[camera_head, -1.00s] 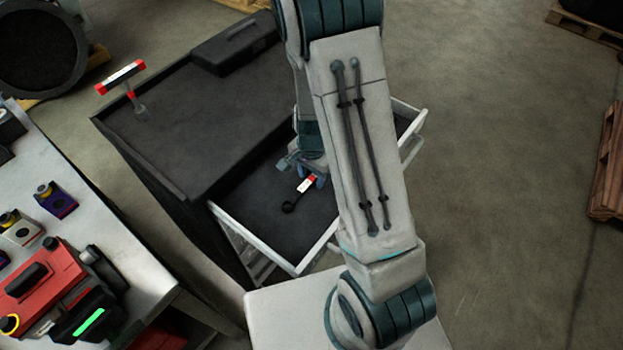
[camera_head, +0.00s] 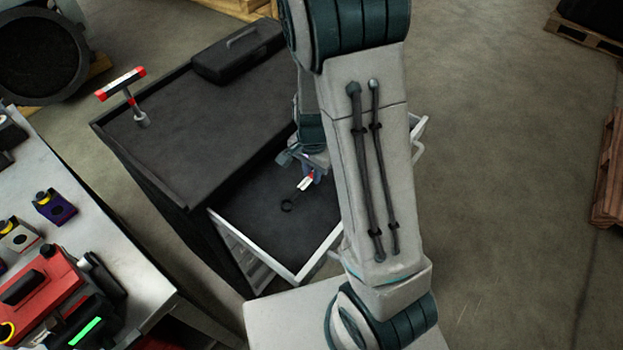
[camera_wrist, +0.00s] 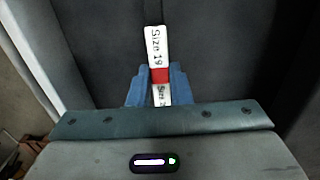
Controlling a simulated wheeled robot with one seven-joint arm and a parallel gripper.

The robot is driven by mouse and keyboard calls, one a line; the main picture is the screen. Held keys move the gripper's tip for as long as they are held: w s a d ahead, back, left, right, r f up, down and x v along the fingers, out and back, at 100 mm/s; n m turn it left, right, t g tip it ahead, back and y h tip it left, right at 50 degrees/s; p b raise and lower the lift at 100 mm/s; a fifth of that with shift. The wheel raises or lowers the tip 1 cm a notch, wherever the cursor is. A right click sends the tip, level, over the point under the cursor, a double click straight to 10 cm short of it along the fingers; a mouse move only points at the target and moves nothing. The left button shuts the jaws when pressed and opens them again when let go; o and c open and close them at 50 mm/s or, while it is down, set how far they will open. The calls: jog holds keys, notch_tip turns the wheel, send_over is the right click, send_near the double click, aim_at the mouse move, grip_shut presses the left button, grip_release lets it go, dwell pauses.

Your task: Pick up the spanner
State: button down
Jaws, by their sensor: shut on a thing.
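The spanner (camera_head: 304,184) has a dark ring end and a white label with a red band. In the wrist view the spanner (camera_wrist: 158,48) reads "Size 19" and runs between the two blue fingers. My gripper (camera_wrist: 158,80) is shut on its labelled handle. In the head view my gripper (camera_head: 311,172) is over the open drawer (camera_head: 270,249), partly hidden by my arm. The ring end points toward the lower left over the dark drawer floor. How high it is above the floor is hard to tell.
The dark cabinet top (camera_head: 195,125) beside the drawer carries a T-handled tool (camera_head: 131,98) and a black case (camera_head: 238,52). A workbench (camera_head: 115,260) at left holds a red device (camera_head: 40,295) and small coloured blocks.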

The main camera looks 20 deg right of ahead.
jog(key=d+r+b, duration=0.2)
jog(key=d+r, duration=0.4)
jog(key=d, duration=0.5)
jog(key=shift+d+r, duration=0.3)
jog(key=shift+s, duration=0.1)
jog(key=c, duration=1.9)
grip_release()
jog(key=shift+c, duration=0.2)
grip_shut()
jog(key=shift+a, duration=0.1)
